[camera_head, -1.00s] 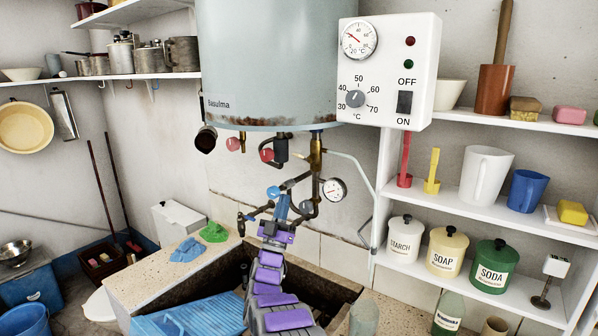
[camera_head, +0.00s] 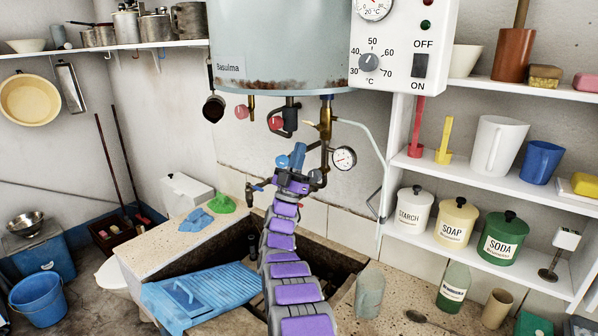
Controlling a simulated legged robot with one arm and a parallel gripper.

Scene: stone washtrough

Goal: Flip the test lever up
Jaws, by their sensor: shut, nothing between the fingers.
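My gripper (camera_head: 297,154), blue-tipped on a purple and grey arm, reaches up from the trough to the pipework under the water heater. It appears shut and empty, though its fingertips are small. It overlaps the pipes in the picture; I cannot tell whether it touches them. A small brass-coloured lever (camera_head: 311,124), apparently the test lever, sticks out to the left of the brass vertical pipe (camera_head: 325,118). It lies just above and right of my gripper. Its exact tilt is too small to tell.
The grey heater tank (camera_head: 280,50) hangs above. Shelves (camera_head: 470,190) with jars stand on the right.

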